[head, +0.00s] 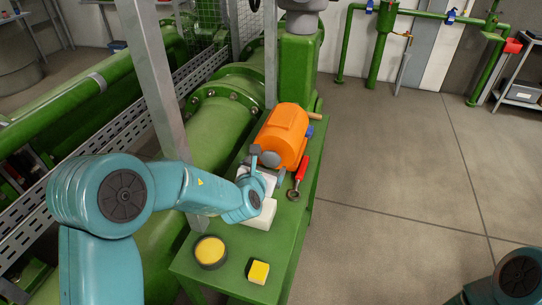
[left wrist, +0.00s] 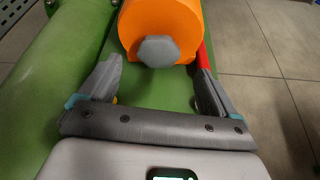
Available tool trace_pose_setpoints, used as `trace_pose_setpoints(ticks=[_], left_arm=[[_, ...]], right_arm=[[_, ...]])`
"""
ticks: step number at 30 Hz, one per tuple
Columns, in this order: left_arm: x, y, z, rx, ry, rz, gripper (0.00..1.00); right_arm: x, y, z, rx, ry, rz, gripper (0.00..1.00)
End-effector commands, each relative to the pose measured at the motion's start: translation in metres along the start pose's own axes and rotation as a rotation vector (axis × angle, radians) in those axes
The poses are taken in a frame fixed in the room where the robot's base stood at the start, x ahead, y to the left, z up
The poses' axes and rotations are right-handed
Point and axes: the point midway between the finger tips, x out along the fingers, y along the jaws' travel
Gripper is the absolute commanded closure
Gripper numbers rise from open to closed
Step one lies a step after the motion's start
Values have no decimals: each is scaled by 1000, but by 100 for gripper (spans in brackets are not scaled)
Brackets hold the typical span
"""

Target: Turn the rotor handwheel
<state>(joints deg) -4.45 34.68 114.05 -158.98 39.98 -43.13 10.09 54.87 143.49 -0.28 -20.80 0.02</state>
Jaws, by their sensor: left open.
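An orange motor-like rotor (head: 282,136) lies on the green bench, and its end faces me. A grey hexagonal knob, which looks like the rotor handwheel (head: 270,159), sits on that end; it also shows in the left wrist view (left wrist: 158,51). My left gripper (head: 267,167) is at the near end of the rotor. In the left wrist view its two fingers (left wrist: 160,75) are spread wide, one on each side of the knob and short of it, with nothing between them. My right gripper is out of view; only part of that arm shows at lower right.
A red-handled wrench (head: 299,178) lies right of the rotor on the green bench (head: 231,273). A round yellow button (head: 210,251) and a yellow block (head: 258,272) are at the near end. Large green pipes (head: 222,127) run along the left. The floor at right is clear.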

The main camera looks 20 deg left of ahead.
Motion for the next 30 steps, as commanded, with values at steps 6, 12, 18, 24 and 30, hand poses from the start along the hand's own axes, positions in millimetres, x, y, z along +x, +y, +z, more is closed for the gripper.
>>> trace_pose_setpoints(ticks=[6,12,18,24,30], left_arm=[[48,0,1,0,1,0,9],[71,0,1,0,0,0,9],[77,1,1,0,0,0,9],[76,0,1,0,0,0,25],[76,0,2,0,0,0,65]], right_arm=[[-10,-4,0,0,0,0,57],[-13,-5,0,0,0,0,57],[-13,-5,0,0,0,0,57],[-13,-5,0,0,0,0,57],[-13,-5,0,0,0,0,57]])
